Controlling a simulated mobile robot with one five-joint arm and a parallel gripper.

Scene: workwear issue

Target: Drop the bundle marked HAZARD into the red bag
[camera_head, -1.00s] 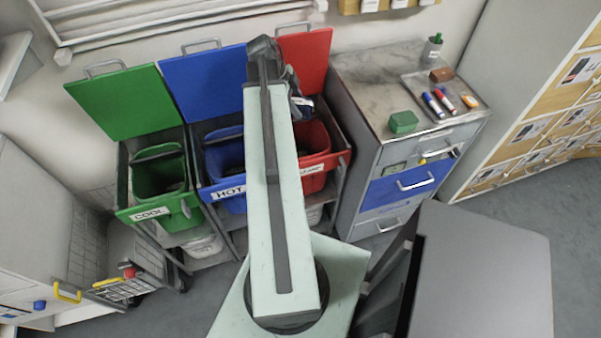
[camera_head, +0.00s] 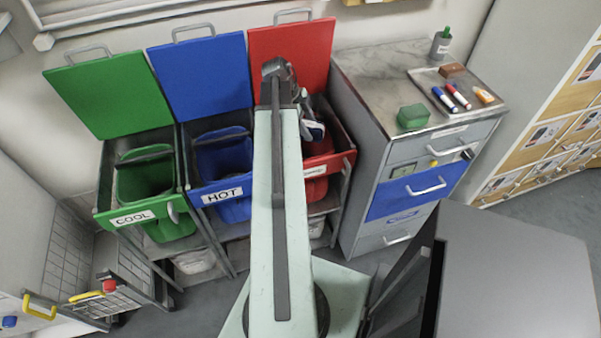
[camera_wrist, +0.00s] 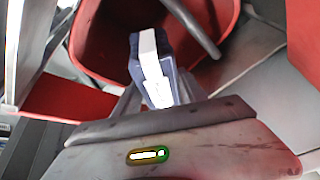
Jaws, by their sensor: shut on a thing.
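My gripper (camera_wrist: 160,88) is shut on a dark blue bundle (camera_wrist: 150,62) with a white band. No HAZARD marking can be read on it. In the head view the bundle (camera_head: 312,131) shows just right of my arm's end, over the red bin. The red bag (camera_wrist: 92,38) lies open beyond and below the bundle in the wrist view. In the head view the red bag (camera_head: 318,166) is partly hidden by my arm, and its label is only partly visible. Its red lid (camera_head: 305,50) stands raised behind.
The blue bag (camera_head: 232,165) marked HOT and the green bag (camera_head: 140,185) marked COOL stand open to the left, lids up. A grey drawer cabinet (camera_head: 375,175) with a green box (camera_head: 412,116) and pens on top stands close on the right. A wire basket (camera_head: 75,255) is at lower left.

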